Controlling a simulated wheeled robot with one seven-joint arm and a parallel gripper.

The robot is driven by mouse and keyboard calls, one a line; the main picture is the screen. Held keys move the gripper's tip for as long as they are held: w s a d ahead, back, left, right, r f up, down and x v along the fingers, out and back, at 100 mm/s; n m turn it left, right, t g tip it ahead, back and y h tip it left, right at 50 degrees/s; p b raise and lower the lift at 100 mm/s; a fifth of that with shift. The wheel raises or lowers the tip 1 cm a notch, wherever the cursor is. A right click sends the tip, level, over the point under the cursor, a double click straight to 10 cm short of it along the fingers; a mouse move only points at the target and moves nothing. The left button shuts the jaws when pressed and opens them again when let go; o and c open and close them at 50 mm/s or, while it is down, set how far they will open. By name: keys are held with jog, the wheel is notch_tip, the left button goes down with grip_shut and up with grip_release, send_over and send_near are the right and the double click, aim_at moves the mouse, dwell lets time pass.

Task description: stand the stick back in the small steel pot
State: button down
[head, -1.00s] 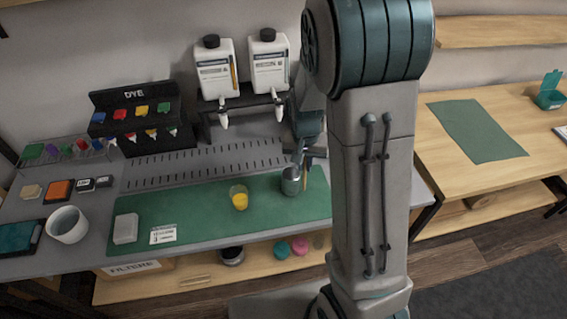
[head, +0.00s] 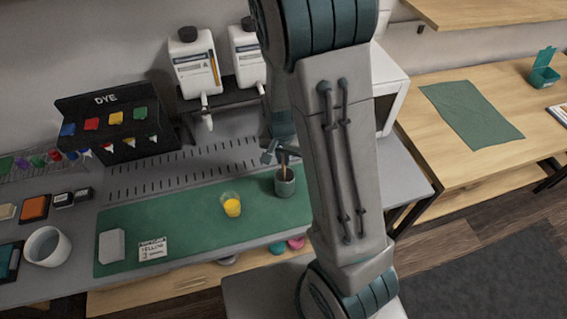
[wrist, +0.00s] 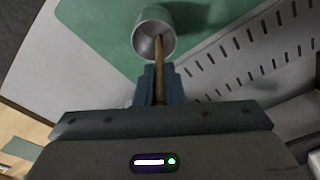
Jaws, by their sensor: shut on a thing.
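The small steel pot (head: 285,186) stands upright on the right part of the green mat (head: 187,215). It also shows at the top of the wrist view (wrist: 149,20), with its mouth facing my gripper. The stick (head: 284,172) is brown and thin. In the wrist view the stick (wrist: 159,50) runs from between my jaws into the pot's mouth. Whether its tip touches the bottom is hidden. My gripper (wrist: 160,72) is shut on the stick. In the head view my gripper (head: 281,153) is just above the pot, partly hidden by shadow and my arm.
A glass of yellow liquid (head: 232,206) stands left of the pot, with a printed card (head: 152,249) and a white block (head: 111,245) farther left. White bottles (head: 194,63) on a dark stand rise behind. The mat between glass and pot is clear.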

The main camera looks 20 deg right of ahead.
jog(key=shift+f, duration=1.6)
jog(key=shift+f, duration=0.1)
jog(key=shift+f, duration=0.15)
jog(key=c, duration=1.5)
grip_release()
notch_tip(320, 180, up, 12)
jog(key=s+r+n, duration=0.2)
jog(key=s+r, duration=0.2)
jog(key=s+r+n+t, duration=0.1)
jog(key=s+r+n, duration=0.1)
jog(key=s+r, duration=0.3)
jog(key=s+r+n+t, duration=0.1)
jog(key=s+r+n, duration=0.2)
jog(key=s+r, duration=0.1)
jog(key=shift+s+r+y, duration=0.15)
jog(key=shift+s+y, duration=0.15)
jog(key=shift+s, duration=0.45)
